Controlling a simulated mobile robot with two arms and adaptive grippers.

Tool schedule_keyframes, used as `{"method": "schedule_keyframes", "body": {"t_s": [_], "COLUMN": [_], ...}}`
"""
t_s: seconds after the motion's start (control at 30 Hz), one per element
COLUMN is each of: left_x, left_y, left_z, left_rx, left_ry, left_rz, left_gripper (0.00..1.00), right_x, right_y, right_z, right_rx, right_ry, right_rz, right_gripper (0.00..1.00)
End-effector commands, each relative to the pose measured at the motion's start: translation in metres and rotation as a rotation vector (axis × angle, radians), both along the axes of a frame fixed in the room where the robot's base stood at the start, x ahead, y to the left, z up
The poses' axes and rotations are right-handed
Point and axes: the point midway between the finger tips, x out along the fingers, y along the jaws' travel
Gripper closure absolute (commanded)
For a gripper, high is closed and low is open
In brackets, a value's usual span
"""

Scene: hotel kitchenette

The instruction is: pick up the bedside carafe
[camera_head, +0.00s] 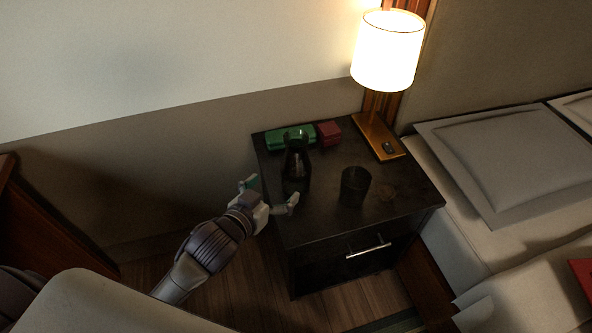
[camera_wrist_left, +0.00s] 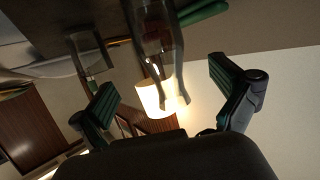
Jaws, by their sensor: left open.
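The bedside carafe (camera_head: 297,168) is dark, see-through glass with a narrow neck. In the left wrist view the carafe (camera_wrist_left: 152,35) appears ahead, between the directions of the two open fingers (camera_wrist_left: 163,80), with nothing held. The picture there is tipped over. My right gripper is not in view.
A dark tumbler (camera_head: 354,186) stands right of the carafe, with a small round coaster-like item (camera_head: 388,193) beside it. A green object (camera_head: 283,138) and a red box (camera_head: 329,133) lie behind. A lit lamp (camera_head: 388,52) stands at the back right. The bed (camera_head: 470,235) is to the right.

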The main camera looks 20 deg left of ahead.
Motion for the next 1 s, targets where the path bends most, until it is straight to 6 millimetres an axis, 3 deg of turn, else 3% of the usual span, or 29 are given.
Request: {"method": "schedule_keyframes", "body": {"t_s": [0.23, 0.47, 0.8, 1.0], "left_x": [0.045, 0.060, 0.100, 0.103], "left_y": [-0.009, -0.012, -0.019, -0.020], "left_z": [-0.015, -0.021, -0.041, -0.041], "left_rx": [-0.001, 0.000, 0.000, 0.000], "left_ry": [-0.001, 0.001, 0.001, 0.002], "left_rz": [0.001, 0.000, 0.001, 0.000], "left_gripper": [0.00, 0.00, 0.00, 0.00], "right_x": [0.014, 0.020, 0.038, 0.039], "right_y": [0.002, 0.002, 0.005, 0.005], "right_z": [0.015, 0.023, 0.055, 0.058], "right_rx": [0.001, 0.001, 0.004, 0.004], "right_ry": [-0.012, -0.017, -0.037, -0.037], "right_rz": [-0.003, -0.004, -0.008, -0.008], "right_gripper": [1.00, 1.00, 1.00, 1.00]}}
